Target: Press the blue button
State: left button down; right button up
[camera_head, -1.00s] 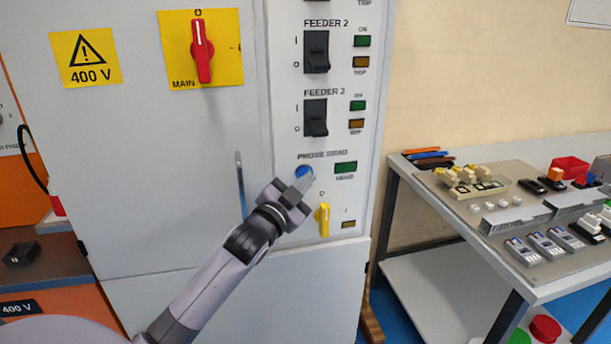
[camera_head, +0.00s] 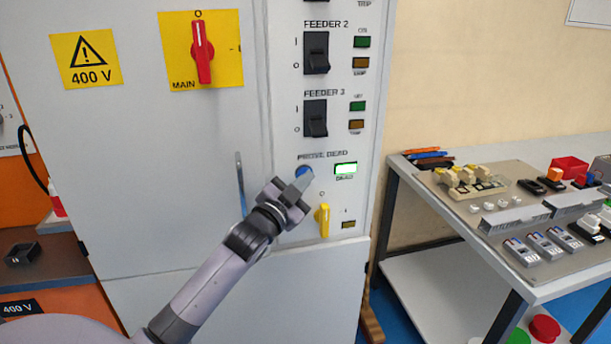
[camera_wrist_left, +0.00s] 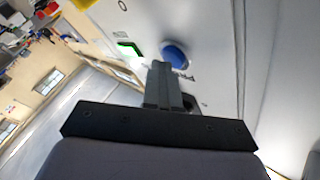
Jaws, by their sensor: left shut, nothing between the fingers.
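The blue button (camera_head: 303,172) sits on the grey cabinet panel under the label PROVE DEAD. It also shows in the left wrist view (camera_wrist_left: 175,55), just beyond the fingertips. My left gripper (camera_head: 304,181) is shut and empty, its fingertips at the button's lower edge and partly covering it. In the left wrist view the shut fingers (camera_wrist_left: 161,68) point at the button; whether they touch it I cannot tell. The indicator (camera_head: 346,169) right of the button is lit bright green. My right gripper is not in view.
Black FEEDER 2 (camera_head: 316,53) and FEEDER 3 (camera_head: 315,118) switches are above. A red MAIN handle (camera_head: 202,52) is at the upper left. A workbench (camera_head: 420,187) with parts stands at the right.

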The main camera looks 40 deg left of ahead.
pick_arm(q)
jog(key=shift+s+d, duration=0.15)
jog(key=shift+s, duration=0.05)
jog(key=s+d+p, duration=0.2)
jog(key=s+d, duration=0.2)
jog(key=shift+d, duration=0.35)
dwell(1.0)
